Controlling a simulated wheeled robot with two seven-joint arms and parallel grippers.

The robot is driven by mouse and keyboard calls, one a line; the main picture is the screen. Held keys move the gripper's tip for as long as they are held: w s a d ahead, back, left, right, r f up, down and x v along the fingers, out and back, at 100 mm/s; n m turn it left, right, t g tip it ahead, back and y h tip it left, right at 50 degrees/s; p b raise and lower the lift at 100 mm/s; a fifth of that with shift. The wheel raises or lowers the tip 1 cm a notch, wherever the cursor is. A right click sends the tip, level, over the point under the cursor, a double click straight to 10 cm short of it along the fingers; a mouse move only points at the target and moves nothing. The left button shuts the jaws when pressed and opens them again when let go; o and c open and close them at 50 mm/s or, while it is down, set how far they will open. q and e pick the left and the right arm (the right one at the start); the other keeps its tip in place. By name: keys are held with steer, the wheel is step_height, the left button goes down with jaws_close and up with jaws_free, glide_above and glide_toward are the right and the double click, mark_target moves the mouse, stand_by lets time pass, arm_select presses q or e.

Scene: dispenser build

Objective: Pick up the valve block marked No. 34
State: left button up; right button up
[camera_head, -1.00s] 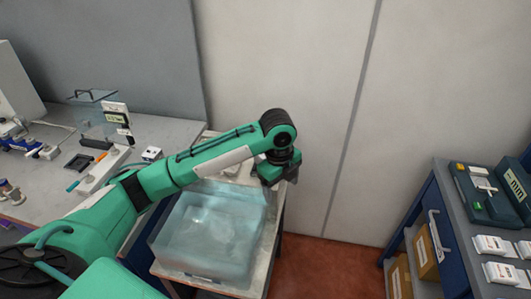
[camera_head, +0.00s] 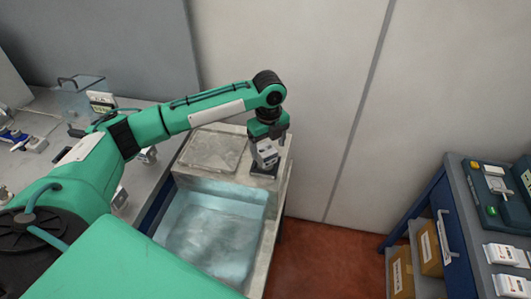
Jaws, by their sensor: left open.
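My left gripper (camera_head: 268,143) is directly over this block, pointing down, and is open. Its fingers are small and partly hidden, so I cannot tell whether they touch the block. Another small pale block (camera_head: 148,155) shows on the bench beside my left arm. My right gripper is not in view.
A stone basin (camera_head: 279,200) with clear bluish water stands below my left arm. The grey bench (camera_head: 48,100) at left holds a clear box (camera_head: 80,97) and small parts. A blue cabinet (camera_head: 437,197) with white packets (camera_head: 503,254) stands at right. Red floor lies between.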

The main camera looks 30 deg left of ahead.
mark_target(265, 148)
arm_select(q)
steer(key=shift+a+f+p, duration=0.2)
steer(key=shift+f+p, duration=0.2)
steer(key=shift+f, duration=0.1)
steer(key=shift+a+f+p, duration=0.15)
steer(key=shift+f+p, duration=0.2)
steer(key=shift+f, duration=0.1)
steer(key=f, duration=0.2)
steer(key=f+p, duration=0.1)
steer(key=shift+w+a+f, duration=0.15)
steer(key=shift+w+a, duration=0.1)
steer(key=shift+w, duration=0.05)
steer(key=shift+f, duration=0.15)
steer(key=c, duration=1.6)
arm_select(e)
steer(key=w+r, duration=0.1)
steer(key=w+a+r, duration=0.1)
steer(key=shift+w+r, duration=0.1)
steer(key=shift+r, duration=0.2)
